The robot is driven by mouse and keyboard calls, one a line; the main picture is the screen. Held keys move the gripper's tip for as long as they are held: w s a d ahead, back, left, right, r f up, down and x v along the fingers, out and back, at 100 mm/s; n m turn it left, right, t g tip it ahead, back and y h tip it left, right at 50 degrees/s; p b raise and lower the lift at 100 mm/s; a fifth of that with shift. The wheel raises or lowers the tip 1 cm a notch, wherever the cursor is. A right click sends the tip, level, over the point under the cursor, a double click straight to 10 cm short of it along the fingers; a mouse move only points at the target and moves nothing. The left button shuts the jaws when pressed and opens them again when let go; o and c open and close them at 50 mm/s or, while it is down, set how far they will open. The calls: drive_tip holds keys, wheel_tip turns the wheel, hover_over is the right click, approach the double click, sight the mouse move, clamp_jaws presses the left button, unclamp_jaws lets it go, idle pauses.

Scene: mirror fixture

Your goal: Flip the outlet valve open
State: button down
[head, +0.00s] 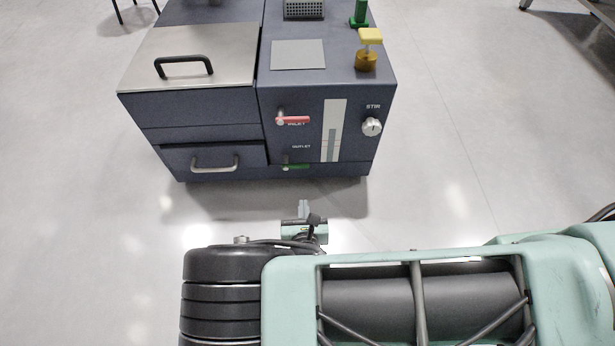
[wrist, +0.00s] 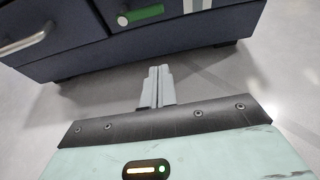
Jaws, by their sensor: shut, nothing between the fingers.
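The outlet valve has a green lever (head: 295,167) low on the front of the dark blue machine, below the OUTLET label. The lever lies roughly level, pointing right from its pivot. In the wrist view the green lever (wrist: 140,15) is at the top, with a pale round end at its left. My gripper (head: 303,205) is in front of the machine, below the lever in the picture and apart from it. In the wrist view my gripper (wrist: 157,72) has its two fingers together, shut and empty, pointing toward the machine's lower front.
The inlet valve's red lever (head: 294,120) sits above the outlet, beside a pale gauge strip (head: 333,125). A STIR knob (head: 372,127) is to the right. A drawer handle (head: 215,162) juts out to the left, also in the wrist view (wrist: 27,40). Floor before the machine is clear.

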sight(295, 166)
drive_tip(key=shift+w, duration=0.15)
drive_tip(key=b+x, duration=0.2)
drive_tip(key=x, duration=0.1)
drive_tip(key=b+x, duration=0.2)
drive_tip(key=x, duration=0.1)
drive_tip(key=b+x, duration=0.3)
drive_tip(key=x, duration=0.1)
drive_tip(key=shift+f, duration=0.35)
wheel_tip(295, 166, up, 5)
drive_tip(key=shift+f+b, duration=0.1)
drive_tip(key=shift+b, duration=0.7)
